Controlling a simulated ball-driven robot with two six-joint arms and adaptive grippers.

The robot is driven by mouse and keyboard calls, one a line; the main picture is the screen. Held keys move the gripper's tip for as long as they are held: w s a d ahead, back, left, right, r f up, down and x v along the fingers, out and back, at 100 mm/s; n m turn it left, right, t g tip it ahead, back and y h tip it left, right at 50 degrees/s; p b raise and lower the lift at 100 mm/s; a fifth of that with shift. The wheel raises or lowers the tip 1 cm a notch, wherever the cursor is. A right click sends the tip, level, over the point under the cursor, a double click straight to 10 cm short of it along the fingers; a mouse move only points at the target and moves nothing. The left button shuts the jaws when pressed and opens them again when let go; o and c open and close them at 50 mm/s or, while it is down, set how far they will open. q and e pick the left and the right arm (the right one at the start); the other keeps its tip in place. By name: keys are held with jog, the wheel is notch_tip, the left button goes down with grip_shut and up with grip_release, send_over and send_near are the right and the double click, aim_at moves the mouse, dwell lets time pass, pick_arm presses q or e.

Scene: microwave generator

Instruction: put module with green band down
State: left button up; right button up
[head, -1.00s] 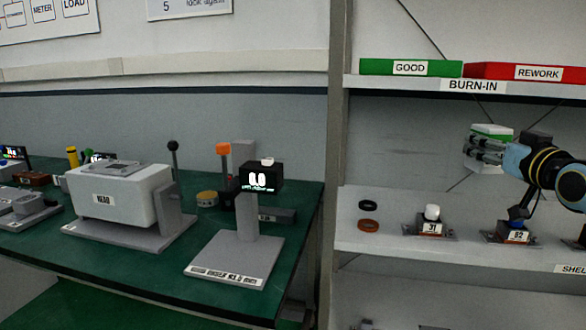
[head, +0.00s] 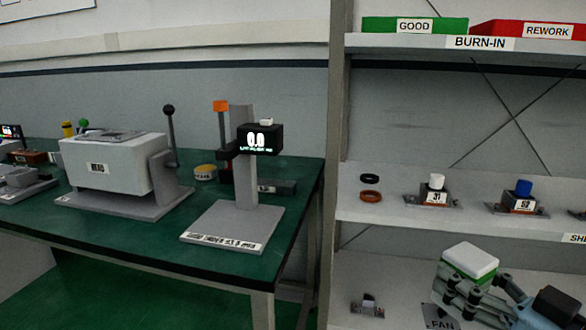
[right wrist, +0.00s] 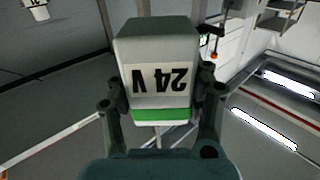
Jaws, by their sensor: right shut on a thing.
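The module with the green band (head: 470,259) is a white block with a green stripe, at the lower right of the head view. My right gripper (head: 480,289) is shut on it and holds it in front of the lower shelf. In the right wrist view the module (right wrist: 157,70) sits between the fingers of the right gripper (right wrist: 160,115). Its face reads "24 V" upside down, with the green band at the gripper side. Whether it touches any surface cannot be told. My left gripper is not in view.
The middle shelf (head: 400,222) bears modules 31 (head: 436,190) and 52 (head: 522,195) and two rings. A small grey fixture (head: 367,306) and a FAN label (head: 441,324) are on the lower shelf. Green GOOD (head: 414,25) and red REWORK (head: 530,30) trays are on top. A green bench (head: 120,235) stands left.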

jog(key=shift+n+y, duration=0.3)
jog(key=shift+n, duration=0.1)
jog(key=s+a+r, duration=0.2)
jog(key=r, duration=0.1)
jog(key=shift+s+a, duration=0.2)
jog(key=shift+a, duration=0.1)
notch_tip(320, 180, up, 9)
send_over(464, 272)
jog(key=a, duration=0.2)
jog(key=shift+s+d+r, duration=0.1)
jog(key=shift+s+r, duration=0.1)
